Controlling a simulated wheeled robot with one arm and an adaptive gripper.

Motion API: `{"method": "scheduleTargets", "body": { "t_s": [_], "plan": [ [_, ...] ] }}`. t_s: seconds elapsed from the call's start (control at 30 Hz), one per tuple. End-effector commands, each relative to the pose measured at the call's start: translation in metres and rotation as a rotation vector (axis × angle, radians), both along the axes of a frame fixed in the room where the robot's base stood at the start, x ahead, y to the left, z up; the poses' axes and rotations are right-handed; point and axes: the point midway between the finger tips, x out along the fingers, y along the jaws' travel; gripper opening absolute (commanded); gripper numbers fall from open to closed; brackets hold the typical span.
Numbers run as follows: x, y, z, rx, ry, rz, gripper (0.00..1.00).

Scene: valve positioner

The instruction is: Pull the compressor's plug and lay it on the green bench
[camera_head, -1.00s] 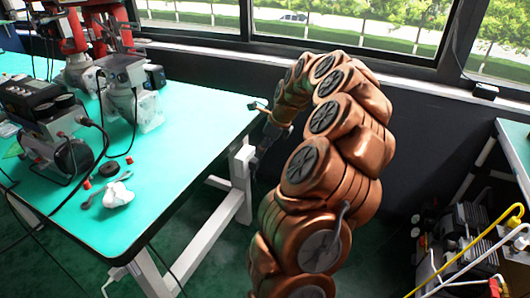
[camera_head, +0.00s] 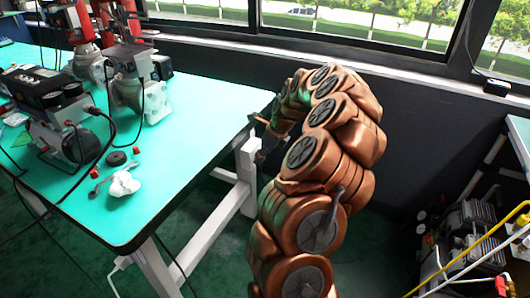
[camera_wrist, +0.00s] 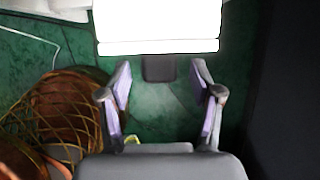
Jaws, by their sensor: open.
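The green bench (camera_head: 190,180) stands on the left in the head view, its top partly clear. The compressor (camera_head: 468,240) sits low at the right, under another bench. I cannot pick out its plug for sure; a small black box (camera_head: 496,87) with a cord rises from the window sill at the right. My gripper (camera_wrist: 161,68) is open in the wrist view, with nothing seen held. A dark grey block (camera_wrist: 160,68) shows between its fingertips, below a bright white panel (camera_wrist: 158,46); I cannot tell what it is.
Yellow piping (camera_head: 490,240) runs before the compressor. Green floor lies between the benches.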

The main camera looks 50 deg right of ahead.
Motion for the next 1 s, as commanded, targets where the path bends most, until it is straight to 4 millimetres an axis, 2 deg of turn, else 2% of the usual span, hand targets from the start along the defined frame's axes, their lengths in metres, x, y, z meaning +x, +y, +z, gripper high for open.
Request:
{"method": "scheduleTargets", "body": {
  "t_s": [0.07,0.63,0.67,0.7,1.0],
  "plan": [
    [-0.0001,0.0000,0.0001,0.000,0.000,0.000,0.61],
    [-0.0002,0.0001,0.0001,0.000,0.000,0.000,0.02],
    [-0.0002,0.0001,0.0001,0.000,0.000,0.000,0.00],
    [-0.0001,0.0000,0.0001,0.000,0.000,0.000,0.30],
    [-0.0001,0.0000,0.0001,0.000,0.000,0.000,0.00]
  ]
}}
